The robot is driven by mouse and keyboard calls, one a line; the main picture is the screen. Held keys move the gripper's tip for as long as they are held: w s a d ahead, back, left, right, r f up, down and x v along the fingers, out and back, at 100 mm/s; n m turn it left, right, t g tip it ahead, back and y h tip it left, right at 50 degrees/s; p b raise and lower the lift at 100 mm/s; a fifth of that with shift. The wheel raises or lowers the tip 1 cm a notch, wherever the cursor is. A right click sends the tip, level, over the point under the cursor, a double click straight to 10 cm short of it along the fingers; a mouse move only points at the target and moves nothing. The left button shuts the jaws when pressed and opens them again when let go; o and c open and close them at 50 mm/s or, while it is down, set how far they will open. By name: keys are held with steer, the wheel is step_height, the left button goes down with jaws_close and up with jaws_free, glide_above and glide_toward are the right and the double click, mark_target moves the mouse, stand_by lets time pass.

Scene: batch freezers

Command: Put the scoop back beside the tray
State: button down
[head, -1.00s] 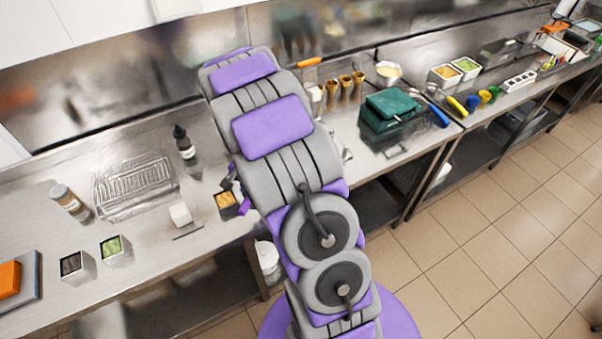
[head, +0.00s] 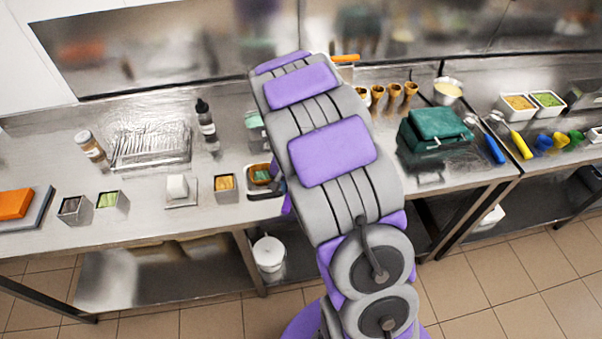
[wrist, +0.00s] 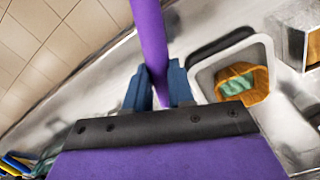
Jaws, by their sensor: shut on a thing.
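In the wrist view, my gripper (wrist: 159,92) is shut on a purple rod, which looks like the scoop's handle (wrist: 150,38). The handle runs up out of the picture, and the scoop's bowl is not visible. A small metal tray (wrist: 201,82) with a rounded rim lies just right of the fingers. An amber container with something green in it (wrist: 258,86) sits inside. In the head view the tray (head: 252,194) shows at the counter's front, left of my arm. My arm hides most of the gripper there.
Left of the tray are a small square tub (head: 225,190), a white block on a plate (head: 177,187) and a dark dropper bottle (head: 206,124). A green case (head: 436,128) and several cones stand right of my arm. A white bucket (head: 269,256) is below.

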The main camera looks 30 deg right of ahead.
steer(key=w+d, duration=0.5)
steer(key=shift+w+f+b, duration=0.1)
steer(key=shift+f+b, duration=0.25)
steer(key=shift+f, duration=0.05)
steer(key=shift+w+d, duration=0.45)
steer(key=shift+w, duration=0.35)
steer(key=f, duration=0.2)
steer(key=f+b, duration=0.1)
steer(key=shift+w+d+f, duration=0.1)
steer(key=shift+d+f, duration=0.1)
steer(key=shift+f, duration=0.2)
steer(key=shift+r, duration=0.1)
steer(key=c, duration=1)
jaws_free()
steer(key=shift+o, duration=0.2)
